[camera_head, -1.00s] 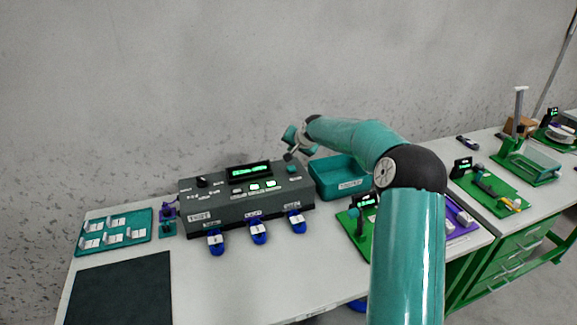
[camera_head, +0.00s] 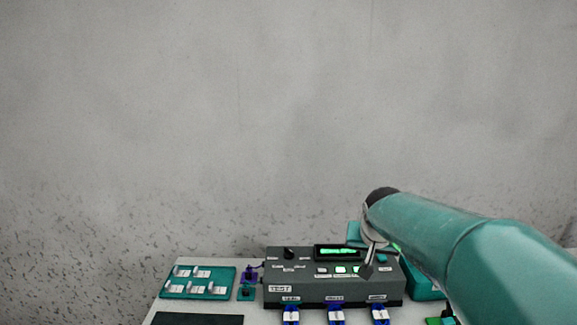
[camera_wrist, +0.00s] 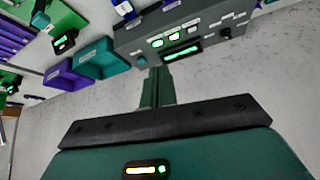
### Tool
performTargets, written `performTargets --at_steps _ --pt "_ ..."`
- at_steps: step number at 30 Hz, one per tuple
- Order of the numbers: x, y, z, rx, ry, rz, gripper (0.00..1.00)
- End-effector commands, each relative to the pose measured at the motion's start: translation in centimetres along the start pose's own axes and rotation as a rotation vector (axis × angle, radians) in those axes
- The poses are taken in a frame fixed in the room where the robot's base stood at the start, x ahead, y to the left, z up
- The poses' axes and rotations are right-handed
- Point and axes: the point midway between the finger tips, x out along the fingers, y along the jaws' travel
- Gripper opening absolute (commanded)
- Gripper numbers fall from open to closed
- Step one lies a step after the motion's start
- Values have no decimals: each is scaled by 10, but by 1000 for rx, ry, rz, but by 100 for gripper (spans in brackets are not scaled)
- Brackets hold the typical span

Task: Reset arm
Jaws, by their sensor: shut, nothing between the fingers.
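My gripper (camera_wrist: 158,80) shows in the wrist view with its two green fingers together and nothing between them. In the head view my gripper (camera_head: 367,270) hangs at the end of the teal arm, in front of the right part of the dark grey test box (camera_head: 275,270). I cannot tell if it touches the box. The box also shows in the wrist view (camera_wrist: 135,35), beyond the fingertips. It has a lit green display (camera_head: 338,251) and lit buttons. Blue cable connectors (camera_head: 336,314) sit along its front edge, cut by the frame bottom.
A teal tray with several white parts (camera_head: 198,282) and a small purple item (camera_head: 250,273) lie left of the box. A teal bin (camera_wrist: 103,58) and a purple bin (camera_wrist: 66,75) show in the wrist view. Bare wall fills the upper head view.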

Motion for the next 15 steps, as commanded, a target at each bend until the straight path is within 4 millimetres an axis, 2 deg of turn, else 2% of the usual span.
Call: performTargets --at_steps 1,6,9,15 --pt "-19 -1 16 -21 -2 9 0" --pt "-65 4 72 -78 -24 25 0" --pt "-88 9 107 -105 -37 23 0" --pt "-120 21 180 -150 -64 -9 0"
